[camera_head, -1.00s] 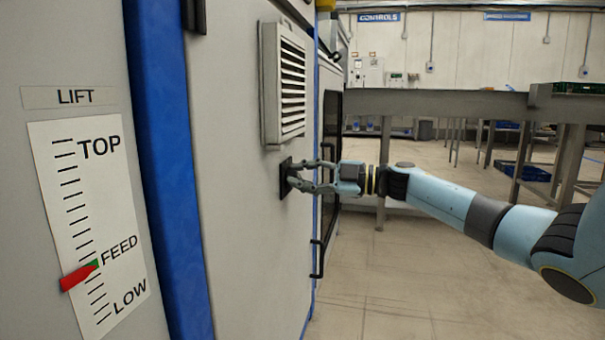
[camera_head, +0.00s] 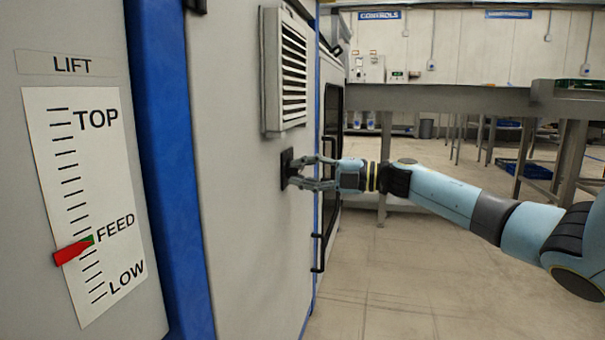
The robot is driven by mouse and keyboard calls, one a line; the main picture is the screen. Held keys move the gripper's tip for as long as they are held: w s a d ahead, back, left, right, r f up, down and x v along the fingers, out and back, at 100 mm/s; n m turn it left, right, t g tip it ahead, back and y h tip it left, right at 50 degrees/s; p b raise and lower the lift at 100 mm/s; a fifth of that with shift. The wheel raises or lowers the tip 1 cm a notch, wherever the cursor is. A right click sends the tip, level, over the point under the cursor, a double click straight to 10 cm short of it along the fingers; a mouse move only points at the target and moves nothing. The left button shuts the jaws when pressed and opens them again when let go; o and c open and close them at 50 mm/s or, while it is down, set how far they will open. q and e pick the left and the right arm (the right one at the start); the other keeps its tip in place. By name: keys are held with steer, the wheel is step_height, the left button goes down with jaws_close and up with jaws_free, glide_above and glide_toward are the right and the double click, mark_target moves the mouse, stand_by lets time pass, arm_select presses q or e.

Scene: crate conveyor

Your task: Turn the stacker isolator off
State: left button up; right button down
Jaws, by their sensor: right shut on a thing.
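The stacker isolator (camera_head: 286,169) is a small dark switch on the grey cabinet panel, just below a louvred vent. My right gripper (camera_head: 296,171) is at the isolator, its fingers shut on the switch's handle. The fingers hide most of the handle, so its angle cannot be made out. My right arm comes in from the right at about the same height. My left gripper is not in view.
A louvred vent (camera_head: 285,72) juts out just above the isolator. A black door handle (camera_head: 318,254) is below and to the right. A lift scale (camera_head: 85,200) with a red pointer is at the left. The floor (camera_head: 400,285) below my arm is clear.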

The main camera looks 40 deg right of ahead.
steer(key=shift+f, duration=0.1)
steer(key=c, duration=1.2)
jaws_free()
steer(key=v, duration=1.2)
